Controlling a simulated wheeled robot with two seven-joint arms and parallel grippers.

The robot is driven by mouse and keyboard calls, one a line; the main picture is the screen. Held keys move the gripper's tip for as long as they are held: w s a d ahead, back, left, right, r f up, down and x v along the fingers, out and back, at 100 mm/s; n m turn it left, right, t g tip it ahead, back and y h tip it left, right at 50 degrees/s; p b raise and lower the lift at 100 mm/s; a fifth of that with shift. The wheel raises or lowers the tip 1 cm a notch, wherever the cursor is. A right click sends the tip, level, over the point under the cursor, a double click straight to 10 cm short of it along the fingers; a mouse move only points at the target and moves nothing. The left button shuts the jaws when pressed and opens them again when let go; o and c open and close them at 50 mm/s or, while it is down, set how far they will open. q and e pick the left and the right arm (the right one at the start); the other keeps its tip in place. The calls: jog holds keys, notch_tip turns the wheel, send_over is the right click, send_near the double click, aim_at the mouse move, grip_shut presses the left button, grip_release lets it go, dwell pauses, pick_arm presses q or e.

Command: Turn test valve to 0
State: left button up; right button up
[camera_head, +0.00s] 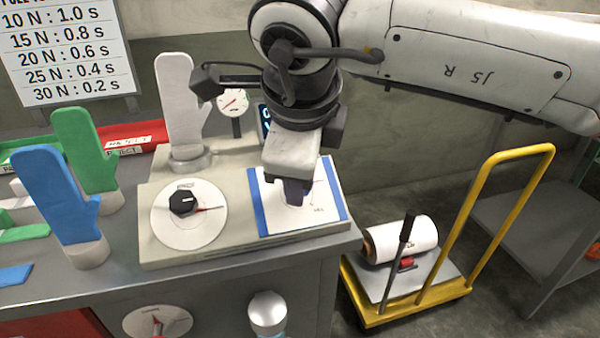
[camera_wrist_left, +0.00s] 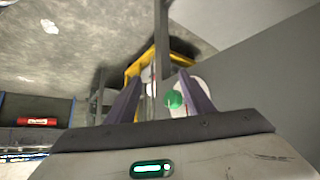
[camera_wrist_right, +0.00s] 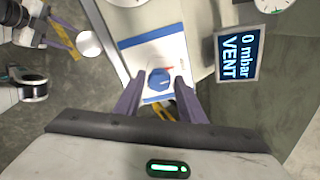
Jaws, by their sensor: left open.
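A white plate with blue edges (camera_head: 333,202) lies on the right of the grey bench unit. My right gripper (camera_head: 292,188) points down over its middle and hides the knob there in the head view. In the right wrist view a blue knob (camera_wrist_right: 159,78) with a red pointer shows between the fingertips of that gripper (camera_wrist_right: 160,85). The fingers flank it closely; I cannot tell whether they touch it. A screen (camera_wrist_right: 238,54) reads "0 mbar VENT". My left gripper (camera_wrist_left: 160,90) is open, with a green round thing (camera_wrist_left: 173,99) beyond its fingers. It also shows in the right wrist view (camera_wrist_right: 62,35).
Left of the plate is a dial with a black knob (camera_head: 184,203). White (camera_head: 181,100), green (camera_head: 84,150) and blue (camera_head: 58,195) glove forms stand on the bench. A yellow cart (camera_head: 405,305) with a white roll stands on the floor at right. A white-topped cylinder (camera_head: 267,310) is at the bench front.

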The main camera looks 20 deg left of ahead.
jog(key=shift+o, duration=0.9)
jog(key=shift+r, duration=0.15)
jog(key=v, duration=1)
